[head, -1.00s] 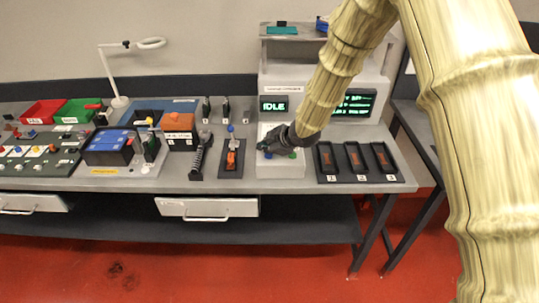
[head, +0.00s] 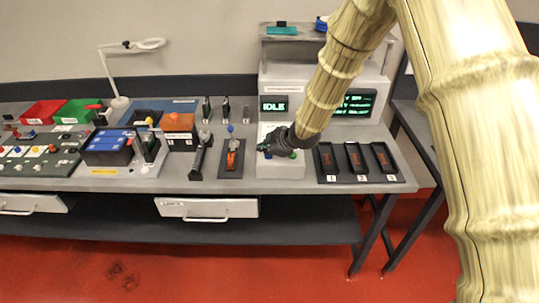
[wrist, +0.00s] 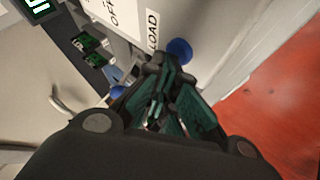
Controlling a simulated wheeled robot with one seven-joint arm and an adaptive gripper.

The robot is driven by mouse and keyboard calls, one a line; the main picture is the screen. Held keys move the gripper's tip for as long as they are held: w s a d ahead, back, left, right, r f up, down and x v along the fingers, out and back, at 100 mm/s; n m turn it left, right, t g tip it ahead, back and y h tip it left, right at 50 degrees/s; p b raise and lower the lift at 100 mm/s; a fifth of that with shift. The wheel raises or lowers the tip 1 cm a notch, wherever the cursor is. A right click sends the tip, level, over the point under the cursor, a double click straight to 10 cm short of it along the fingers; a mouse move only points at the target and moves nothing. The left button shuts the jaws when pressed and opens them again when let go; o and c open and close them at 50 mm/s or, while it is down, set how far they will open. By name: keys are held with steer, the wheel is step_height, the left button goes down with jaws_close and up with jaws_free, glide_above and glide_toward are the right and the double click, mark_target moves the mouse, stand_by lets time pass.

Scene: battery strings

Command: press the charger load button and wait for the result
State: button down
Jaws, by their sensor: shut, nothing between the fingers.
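The charger is a grey cabinet with a pale sloped panel (head: 281,173) at its front. Its left screen (head: 273,104) reads IDLE. In the wrist view a LOAD label (wrist: 152,30) sits beside a round blue button (wrist: 180,50). My gripper (head: 266,150) is shut and empty, low over the panel. In the wrist view its fingertips (wrist: 164,62) are close to the blue button by LOAD; I cannot tell whether they touch it.
A right screen (head: 355,103) shows green text too small to read. A black tray with three numbered slots (head: 358,178) lies right of the panel.

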mark_target(266, 156)
steer(key=shift+f, duration=0.2)
stand_by(0.4)
steer(key=shift+r+p, duration=0.65)
steer(key=shift+r, duration=0.3)
steer(key=shift+r+p, duration=1.8)
steer(key=shift+r, duration=0.7)
